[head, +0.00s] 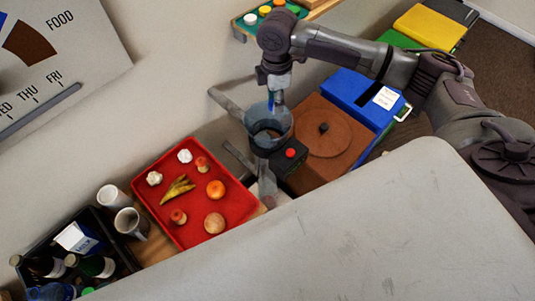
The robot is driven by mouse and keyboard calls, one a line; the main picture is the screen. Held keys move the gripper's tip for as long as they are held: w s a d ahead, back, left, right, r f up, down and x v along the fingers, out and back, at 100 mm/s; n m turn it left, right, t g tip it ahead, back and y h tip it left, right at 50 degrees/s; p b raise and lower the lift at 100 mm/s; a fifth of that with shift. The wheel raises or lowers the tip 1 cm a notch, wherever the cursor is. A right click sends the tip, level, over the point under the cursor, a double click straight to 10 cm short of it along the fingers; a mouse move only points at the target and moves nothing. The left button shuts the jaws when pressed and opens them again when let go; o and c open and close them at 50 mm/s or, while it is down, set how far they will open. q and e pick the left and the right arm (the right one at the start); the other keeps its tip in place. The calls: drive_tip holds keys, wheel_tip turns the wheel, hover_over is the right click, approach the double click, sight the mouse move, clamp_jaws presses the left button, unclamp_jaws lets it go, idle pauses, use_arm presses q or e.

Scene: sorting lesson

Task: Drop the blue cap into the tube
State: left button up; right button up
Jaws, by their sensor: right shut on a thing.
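My right gripper (273,92) comes down from above and points at the tube. It is shut on the blue cap (271,103), of which only a small strip shows between the fingers. The tube (268,128) is a grey-blue, see-through cylinder with an open top. The cap is over the tube's mouth, near its back rim; I cannot tell whether it is above or just inside the rim. My left gripper is not in view.
A black box with a red button (290,153) stands beside the tube. Right of it are a brown turntable (325,140) and a blue bin (352,88). A red tray (237,208) of food, white cups (131,222) and a dark bottle crate (120,262) are at left.

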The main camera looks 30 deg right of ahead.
drive_tip(key=shift+s+f, duration=0.1)
drive_tip(key=shift+f, duration=0.2)
drive_tip(key=shift+s+a+f, duration=0.1)
drive_tip(key=shift+s+f, duration=0.05)
drive_tip(key=shift+f, duration=0.15)
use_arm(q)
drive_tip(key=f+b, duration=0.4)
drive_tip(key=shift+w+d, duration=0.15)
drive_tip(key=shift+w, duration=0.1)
use_arm(e)
wheel_tip(320, 180, down, 4)
drive_tip(key=shift+f, duration=0.25)
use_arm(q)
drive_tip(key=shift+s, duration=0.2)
use_arm(e)
drive_tip(key=o, duration=0.8)
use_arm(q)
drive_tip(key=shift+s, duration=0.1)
use_arm(e)
wheel_tip(320, 180, up, 12)
drive_tip(key=shift+r, duration=0.1)
